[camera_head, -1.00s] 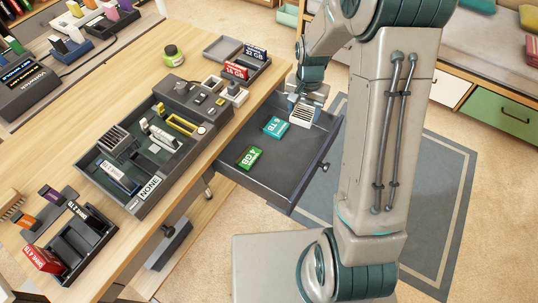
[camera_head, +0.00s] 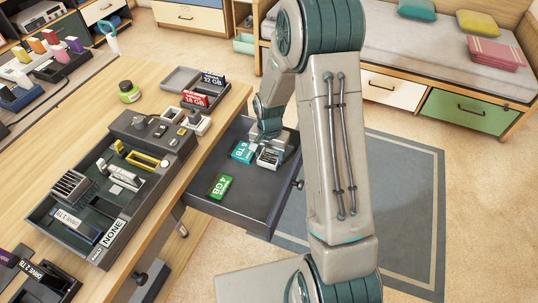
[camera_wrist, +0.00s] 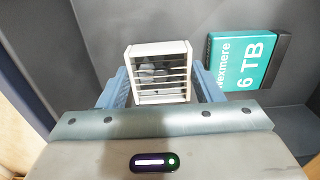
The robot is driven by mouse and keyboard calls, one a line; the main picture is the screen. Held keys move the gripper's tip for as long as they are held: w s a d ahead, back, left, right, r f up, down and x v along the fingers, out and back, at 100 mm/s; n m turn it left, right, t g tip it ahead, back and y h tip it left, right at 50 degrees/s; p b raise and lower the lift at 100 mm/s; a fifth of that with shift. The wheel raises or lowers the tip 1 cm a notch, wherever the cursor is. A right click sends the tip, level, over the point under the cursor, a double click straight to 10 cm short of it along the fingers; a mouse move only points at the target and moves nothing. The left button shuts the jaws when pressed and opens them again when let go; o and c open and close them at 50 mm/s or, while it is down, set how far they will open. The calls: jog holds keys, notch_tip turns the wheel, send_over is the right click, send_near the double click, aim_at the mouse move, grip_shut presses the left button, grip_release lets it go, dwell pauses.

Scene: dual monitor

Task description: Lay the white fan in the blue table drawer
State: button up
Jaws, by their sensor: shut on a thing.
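The white fan (camera_head: 267,159) with its slatted front is between the fingers of my gripper (camera_head: 271,150), low inside the open dark blue-grey table drawer (camera_head: 252,190). In the wrist view the fan (camera_wrist: 159,72) sits squarely between the two blue fingers of my gripper (camera_wrist: 162,88), which are shut on its sides. The drawer's floor and walls (camera_wrist: 85,45) surround it there. I cannot tell whether the fan's underside touches the floor. My wrist and arm hide part of the drawer's back right.
A teal 6 TB box (camera_head: 242,152) lies close beside the fan, and shows to its right in the wrist view (camera_wrist: 241,62). A green 4GB box (camera_head: 219,186) lies nearer the front. A dark tray of parts (camera_head: 45,212) stands on the table. The drawer's lower right part is clear.

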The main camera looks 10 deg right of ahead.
aim_at(269, 157)
jog(key=shift+f, duration=0.1)
jog(key=shift+f, duration=0.15)
jog(key=o, duration=0.7)
notch_tip(269, 157, up, 12)
jog(key=p, duration=0.2)
jog(key=s+r+n+t, duration=0.1)
jog(key=s+r+n, duration=0.2)
jog(key=s+r, duration=0.3)
jog(key=s+r+n+t, duration=0.1)
jog(key=s+r+n, duration=0.3)
jog(key=s, duration=1)
notch_tip(269, 157, up, 3)
jog(key=shift+s+d+f, duration=0.15)
jog(key=shift+s+d, duration=0.1)
jog(key=shift+s, duration=0.1)
